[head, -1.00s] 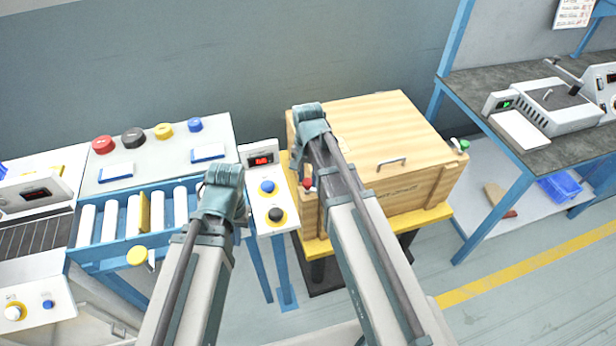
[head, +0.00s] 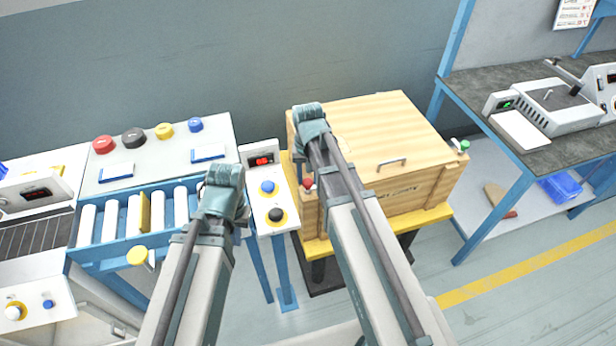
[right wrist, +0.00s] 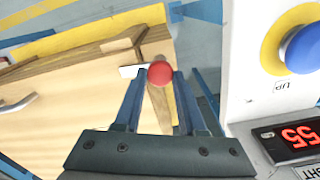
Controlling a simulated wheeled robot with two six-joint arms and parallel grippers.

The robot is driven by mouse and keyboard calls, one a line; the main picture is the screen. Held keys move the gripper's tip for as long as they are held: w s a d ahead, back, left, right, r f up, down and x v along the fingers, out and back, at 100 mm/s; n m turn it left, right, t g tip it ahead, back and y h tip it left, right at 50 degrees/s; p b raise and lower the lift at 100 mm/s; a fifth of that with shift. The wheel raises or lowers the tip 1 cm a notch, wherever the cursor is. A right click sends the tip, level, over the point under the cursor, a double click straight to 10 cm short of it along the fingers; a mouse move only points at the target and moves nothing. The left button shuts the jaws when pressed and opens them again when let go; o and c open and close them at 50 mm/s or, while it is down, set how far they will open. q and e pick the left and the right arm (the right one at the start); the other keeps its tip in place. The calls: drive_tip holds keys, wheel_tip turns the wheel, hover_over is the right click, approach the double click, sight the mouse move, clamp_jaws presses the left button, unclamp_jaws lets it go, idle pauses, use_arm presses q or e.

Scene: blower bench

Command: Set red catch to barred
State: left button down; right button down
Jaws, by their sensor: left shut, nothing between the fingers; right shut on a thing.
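The red catch is a red ball knob (head: 308,183) at the left front corner of the wooden crate (head: 400,140). In the right wrist view the red knob (right wrist: 161,74) sits between my fingertips, with a short white metal piece beside it pointing left. My right gripper (right wrist: 161,84) is shut on the knob. In the head view my right arm covers its fingers. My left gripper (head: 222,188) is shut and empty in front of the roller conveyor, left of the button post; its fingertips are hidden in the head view.
A button post (head: 268,205) with blue and black buttons and a red display stands close left of the crate. A green knob (head: 463,146) is at the crate's right end. A roller conveyor (head: 150,215) lies left; a dark-topped bench (head: 550,150) stands right.

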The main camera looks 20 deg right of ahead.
sight(308, 181)
drive_tip(key=shift+n, duration=0.4)
drive_tip(key=shift+c, duration=2.4)
unclamp_jaws()
wheel_tip(308, 181, up, 14)
drive_tip(key=p, duration=1.3)
drive_tip(key=shift+p, duration=0.4)
drive_tip(key=shift+f, duration=0.15)
